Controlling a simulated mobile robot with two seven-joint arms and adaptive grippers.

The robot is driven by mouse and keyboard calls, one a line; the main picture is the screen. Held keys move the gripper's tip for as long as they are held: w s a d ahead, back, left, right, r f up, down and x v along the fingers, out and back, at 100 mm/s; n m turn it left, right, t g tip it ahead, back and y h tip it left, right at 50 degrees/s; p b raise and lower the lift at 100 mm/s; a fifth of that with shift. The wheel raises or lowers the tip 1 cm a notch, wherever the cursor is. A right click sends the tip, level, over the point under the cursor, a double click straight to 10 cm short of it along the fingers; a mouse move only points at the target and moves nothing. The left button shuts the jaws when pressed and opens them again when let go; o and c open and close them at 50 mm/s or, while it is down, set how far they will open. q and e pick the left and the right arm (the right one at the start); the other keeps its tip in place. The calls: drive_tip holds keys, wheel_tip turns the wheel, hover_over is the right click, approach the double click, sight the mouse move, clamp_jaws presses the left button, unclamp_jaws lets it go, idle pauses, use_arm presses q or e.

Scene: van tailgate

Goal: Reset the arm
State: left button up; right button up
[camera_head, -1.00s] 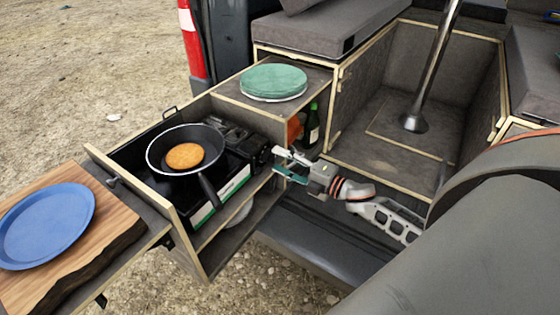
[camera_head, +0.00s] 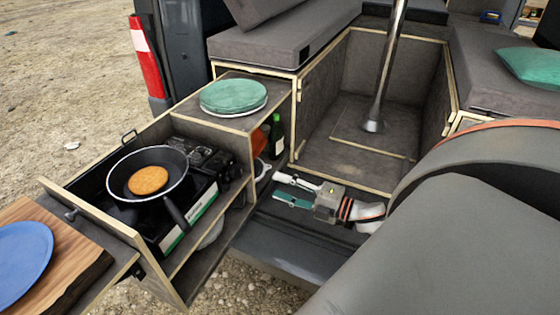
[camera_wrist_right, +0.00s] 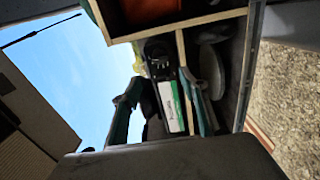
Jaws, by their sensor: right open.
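My right gripper (camera_head: 277,188) is open and empty in the head view. It is over the dark van sill, right of the pull-out kitchen unit (camera_head: 160,262) and apart from it. Its two fingers point left towards the unit. In the right wrist view the open fingers (camera_wrist_right: 161,78) frame the stove's green and white side panel (camera_wrist_right: 171,106) in the background, with nothing between them. My left gripper is not in view.
A pan (camera_head: 172,165) with a pancake (camera_head: 148,181) sits on the stove. A blue plate (camera_head: 22,262) lies on a wooden board (camera_head: 75,268). A metal post (camera_head: 385,75) rises from the van floor.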

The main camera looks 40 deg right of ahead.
idle(0.3)
drive_tip(key=s+a+f+m+g+h, duration=0.2)
drive_tip(key=s+a+f+m, duration=0.4)
drive_tip(key=a+f+m, duration=0.3)
drive_tip(key=s+a+f+m+g+h, duration=0.2)
drive_tip(key=s+a+f+m, duration=0.5)
drive_tip(key=a, duration=0.6)
wheel_tip(320, 180, down, 3)
drive_tip(key=shift+r+m+g, duration=0.1)
drive_tip(key=shift+m+g, duration=0.8)
drive_tip(key=shift+m, duration=0.1)
